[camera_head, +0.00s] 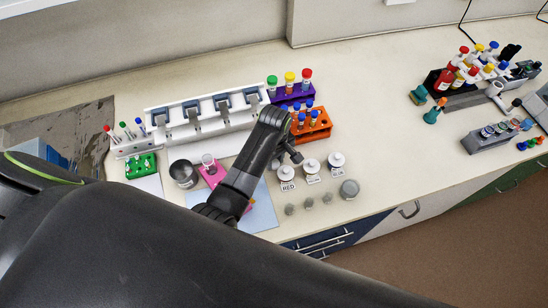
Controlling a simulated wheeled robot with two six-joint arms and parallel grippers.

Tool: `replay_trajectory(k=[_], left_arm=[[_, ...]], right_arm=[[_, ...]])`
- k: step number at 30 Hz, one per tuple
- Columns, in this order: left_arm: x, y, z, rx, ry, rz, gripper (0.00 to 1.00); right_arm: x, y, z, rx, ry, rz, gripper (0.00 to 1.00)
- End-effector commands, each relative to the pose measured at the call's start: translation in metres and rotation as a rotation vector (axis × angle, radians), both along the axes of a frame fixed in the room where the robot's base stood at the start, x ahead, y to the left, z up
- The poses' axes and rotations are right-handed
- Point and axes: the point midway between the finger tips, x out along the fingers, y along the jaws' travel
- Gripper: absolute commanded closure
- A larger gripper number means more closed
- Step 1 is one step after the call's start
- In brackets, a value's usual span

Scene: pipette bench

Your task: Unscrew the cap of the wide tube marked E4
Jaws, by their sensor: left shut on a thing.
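My left gripper (291,158) is at the left front corner of an orange rack (322,131), low over the bench. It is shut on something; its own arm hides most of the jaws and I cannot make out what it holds. The orange rack holds several blue-capped tubes (314,114). Behind it a purple rack (283,99) holds three wider tubes with a green cap (272,80), a yellow cap (290,77) and a red cap (307,73). No E4 mark is readable on any tube. My right gripper is not in view.
White-lidded labelled jars (312,166) stand in front of the orange rack, with small grey pieces and a round metal lid (349,189). A white pipette stand (205,118) is to the left. The bench right of the orange rack is clear.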

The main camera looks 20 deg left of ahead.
Motion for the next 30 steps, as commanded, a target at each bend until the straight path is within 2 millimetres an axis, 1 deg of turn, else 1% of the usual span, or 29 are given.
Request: replay_trajectory(k=[1, 4, 12, 13, 17, 26, 28, 30], left_arm=[[-0.001, 0.000, -0.002, 0.000, 0.002, 0.000, 0.98], [0.000, 0.000, -0.003, 0.001, 0.001, 0.000, 0.98], [0.000, 0.000, -0.006, 0.001, 0.001, 0.000, 0.98], [0.000, 0.000, -0.005, 0.000, 0.000, 0.000, 0.67], [0.000, 0.000, -0.005, 0.000, 0.000, 0.000, 0.50], [0.000, 0.000, -0.004, 0.000, 0.000, 0.000, 0.50], [0.002, 0.000, 0.001, 0.000, -0.001, -0.002, 0.50], [0.009, -0.002, 0.009, 0.000, -0.004, -0.005, 0.50]], right_arm=[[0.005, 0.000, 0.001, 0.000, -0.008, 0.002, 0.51], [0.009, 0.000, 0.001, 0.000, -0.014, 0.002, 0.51], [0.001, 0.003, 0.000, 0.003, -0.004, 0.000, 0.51], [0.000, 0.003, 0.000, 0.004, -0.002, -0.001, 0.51], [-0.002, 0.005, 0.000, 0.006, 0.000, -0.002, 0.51], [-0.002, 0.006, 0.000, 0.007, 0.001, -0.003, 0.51], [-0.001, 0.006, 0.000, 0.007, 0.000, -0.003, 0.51], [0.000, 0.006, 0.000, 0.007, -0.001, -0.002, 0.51]])
